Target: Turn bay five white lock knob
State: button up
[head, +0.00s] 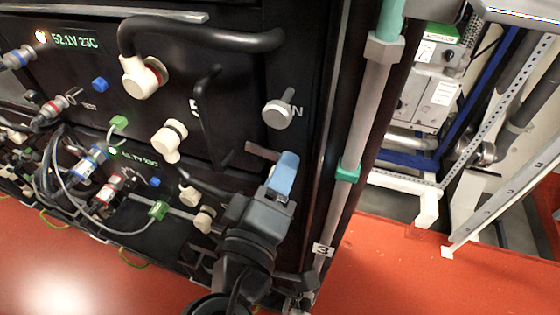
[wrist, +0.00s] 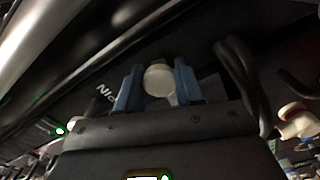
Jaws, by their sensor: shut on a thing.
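A white lock knob (head: 278,113) with a short stem sits on the black panel to the right of the number 5 in the head view. My gripper (head: 285,165) with blue fingers is just below that knob in the picture. In the wrist view a round white knob (wrist: 159,80) lies between the two blue fingers of my gripper (wrist: 158,88), which close on it from both sides. In the head view my gripper hides its own grip, and whether the two views show the same knob is unclear.
A black handle (head: 207,120) and white connectors (head: 140,77) with a thick black cable (head: 205,42) are left of the knob. A grey pipe (head: 367,105) with green collars runs down the right. Red floor (head: 390,270) is clear at lower right.

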jog(key=shift+n+p, duration=0.75)
jog(key=shift+n, duration=0.25)
jog(key=o, duration=1)
jog(key=shift+b+v, duration=0.85)
jog(key=shift+v, duration=3.05)
jog(key=shift+s, duration=0.1)
